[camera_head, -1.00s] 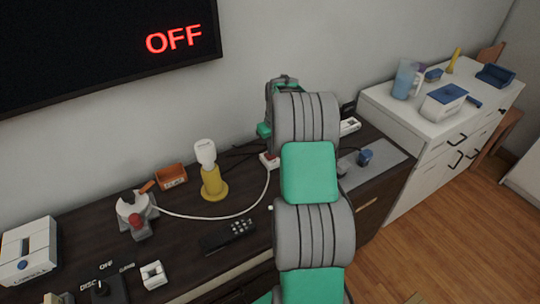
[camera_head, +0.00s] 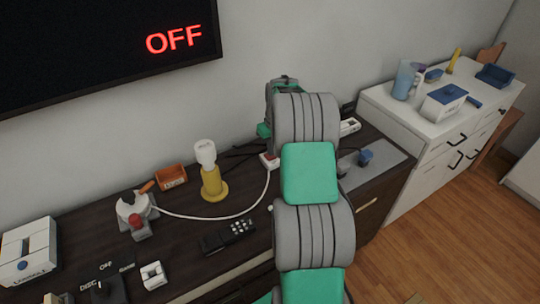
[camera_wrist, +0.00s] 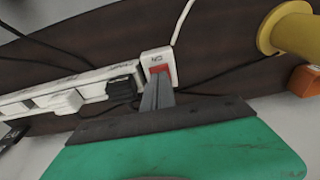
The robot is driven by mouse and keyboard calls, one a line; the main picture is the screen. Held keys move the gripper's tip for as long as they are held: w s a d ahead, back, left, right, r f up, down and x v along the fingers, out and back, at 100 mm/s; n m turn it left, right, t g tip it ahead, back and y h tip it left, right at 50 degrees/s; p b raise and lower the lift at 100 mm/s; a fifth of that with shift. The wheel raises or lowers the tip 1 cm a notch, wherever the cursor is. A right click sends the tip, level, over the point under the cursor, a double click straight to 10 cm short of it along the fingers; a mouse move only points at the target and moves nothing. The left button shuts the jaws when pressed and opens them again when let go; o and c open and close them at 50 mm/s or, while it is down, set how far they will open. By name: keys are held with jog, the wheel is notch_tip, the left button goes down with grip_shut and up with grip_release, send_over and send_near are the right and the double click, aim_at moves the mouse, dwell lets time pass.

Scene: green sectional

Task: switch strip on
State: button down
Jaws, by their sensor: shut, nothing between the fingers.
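The white power strip (camera_wrist: 95,88) lies along the dark cabinet top in the wrist view, with a black plug and a white plug in it. Its right end holds a red switch (camera_wrist: 158,70) with small lettering beside it. In the head view the strip's switch end (camera_head: 269,160) shows just left of my arm, and most of the strip is hidden behind the arm. My gripper (camera_wrist: 158,84) is shut and empty, its fingertips at the red switch, apparently touching it. The switch's tilt is too small to tell. In the head view my fingers are hidden.
A yellow lamp (camera_head: 211,180) stands left of the strip, and a white cord (camera_head: 225,217) curves across the cabinet. A remote (camera_head: 228,236) lies near the front. An orange box (camera_head: 170,175) sits behind. The wall screen (camera_head: 110,50) reads OFF.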

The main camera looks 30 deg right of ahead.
jog(key=shift+f+b, duration=0.5)
jog(key=shift+f, duration=0.35)
dwell(0.8)
jog(key=shift+r, duration=0.1)
jog(key=shift+r+p, duration=2.15)
jog(key=shift+r, duration=1.3)
